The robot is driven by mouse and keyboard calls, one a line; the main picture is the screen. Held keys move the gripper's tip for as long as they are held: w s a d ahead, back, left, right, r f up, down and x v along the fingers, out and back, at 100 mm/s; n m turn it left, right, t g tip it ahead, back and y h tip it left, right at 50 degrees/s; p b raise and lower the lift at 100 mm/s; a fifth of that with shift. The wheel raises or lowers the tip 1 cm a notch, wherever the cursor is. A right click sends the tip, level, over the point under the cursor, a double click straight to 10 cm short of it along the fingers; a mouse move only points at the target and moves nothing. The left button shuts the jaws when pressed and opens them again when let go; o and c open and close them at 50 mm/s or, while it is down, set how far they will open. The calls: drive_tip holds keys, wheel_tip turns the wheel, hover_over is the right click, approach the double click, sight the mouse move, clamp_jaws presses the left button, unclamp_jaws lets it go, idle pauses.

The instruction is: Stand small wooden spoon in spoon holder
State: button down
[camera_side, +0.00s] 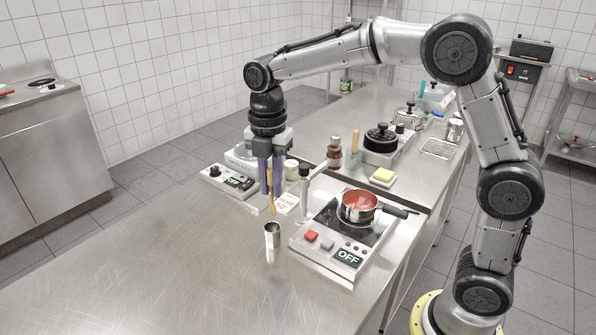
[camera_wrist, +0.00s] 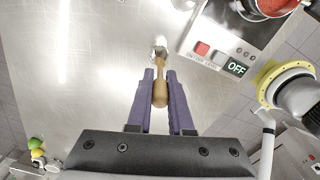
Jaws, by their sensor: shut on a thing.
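The small wooden spoon (camera_wrist: 160,94) is gripped between the purple fingers of my gripper (camera_wrist: 160,76) in the wrist view. In the side view my gripper (camera_side: 270,187) points down and the spoon (camera_side: 273,204) hangs roughly upright below the fingertips. The spoon holder, a small shiny metal cup (camera_side: 272,240), stands upright on the steel table. In the side view the spoon's lower end appears just above the cup's rim, apart from it. In the wrist view the holder (camera_wrist: 160,42) is partly hidden by the spoon's far end.
The table's front left (camera_side: 160,270) is clear.

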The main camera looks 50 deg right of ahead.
sight(271, 208)
drive_tip(key=shift+a+f, duration=0.2)
drive_tip(key=shift+f, duration=3)
drive_tip(key=c, duration=0.7)
unclamp_jaws()
drive_tip(key=shift+c, duration=0.2)
drive_tip(key=shift+o, duration=0.2)
drive_tip(key=o, duration=0.4)
drive_tip(key=shift+o, duration=0.2)
drive_tip(key=shift+r, duration=0.1)
